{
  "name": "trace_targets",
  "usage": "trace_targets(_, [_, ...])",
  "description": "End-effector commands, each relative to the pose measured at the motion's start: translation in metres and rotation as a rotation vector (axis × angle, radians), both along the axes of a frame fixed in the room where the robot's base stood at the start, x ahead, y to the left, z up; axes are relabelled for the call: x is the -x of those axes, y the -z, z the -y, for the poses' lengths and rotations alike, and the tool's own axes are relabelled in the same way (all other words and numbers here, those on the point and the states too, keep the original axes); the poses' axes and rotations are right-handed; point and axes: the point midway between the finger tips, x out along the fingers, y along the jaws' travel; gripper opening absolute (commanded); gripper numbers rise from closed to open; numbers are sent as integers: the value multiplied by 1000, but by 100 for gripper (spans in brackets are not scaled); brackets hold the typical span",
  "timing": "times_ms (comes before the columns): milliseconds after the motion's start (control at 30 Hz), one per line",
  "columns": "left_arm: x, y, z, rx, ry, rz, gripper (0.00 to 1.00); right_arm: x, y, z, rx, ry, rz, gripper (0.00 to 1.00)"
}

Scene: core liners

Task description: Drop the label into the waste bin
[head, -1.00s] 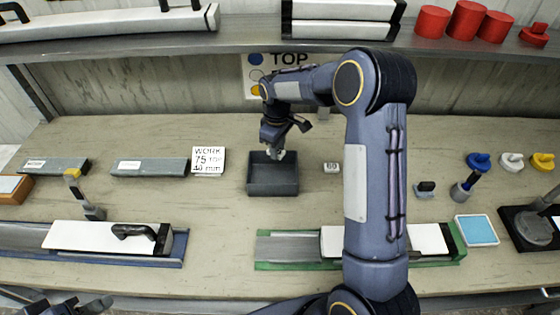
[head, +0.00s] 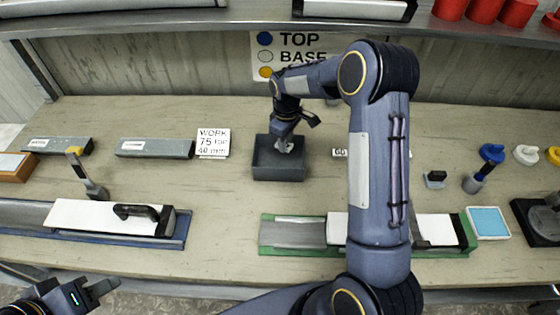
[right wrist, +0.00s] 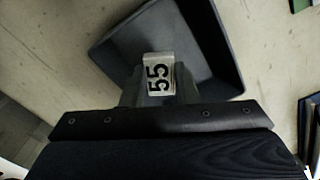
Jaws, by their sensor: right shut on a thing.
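The label (right wrist: 158,77) is a small white tag marked 55, held between the fingers of my right gripper (right wrist: 155,88) in the right wrist view. The waste bin (head: 278,172) is a dark grey open box on the bench. My right gripper (head: 287,146) is over the bin in the head view, and the label is hard to make out there. In the right wrist view the bin (right wrist: 220,50) lies just behind and below the label. My left gripper (head: 98,290) is at the lower left, clear of the bench things; its finger gap is unclear.
A white sign (head: 213,143) stands left of the bin. A green tray (head: 292,249) and a blue tray (head: 182,230) with white core liners lie along the front. A small 60 tag (head: 340,153) lies right of the bin. Grey boxes (head: 155,148) sit at the left.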

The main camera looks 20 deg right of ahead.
Motion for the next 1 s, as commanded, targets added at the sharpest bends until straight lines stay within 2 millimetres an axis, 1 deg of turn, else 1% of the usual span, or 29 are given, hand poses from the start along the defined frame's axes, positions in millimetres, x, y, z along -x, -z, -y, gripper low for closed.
trace_targets(33, [0,0,0,0,0,0,36,0,0,0,0,0,0,0])
trace_targets(67, [0,0,0,0,0,0,36,0,0,0,0,0,0,30])
trace_targets(233, [0,0,0,0,0,0,36,0,0,0,0,0,0,52])
trace_targets(467, [0,0,0,0,0,0,36,0,-1,0,0,0,0,53])
trace_targets(567, [0,-4,0,0,0,0,36,0,-6,0,0,0,1,53])
trace_targets(667, [0,-14,0,0,0,0,36,-1,-21,0,0,0,2,53])
trace_targets(733, [0,-23,0,0,0,0,36,0,-34,0,0,0,2,53])
trace_targets(867, [0,-32,0,0,0,0,36,0,-55,0,0,0,2,53])
trace_targets(1000, [0,-29,0,0,0,0,36,-1,-69,0,0,-1,2,53])
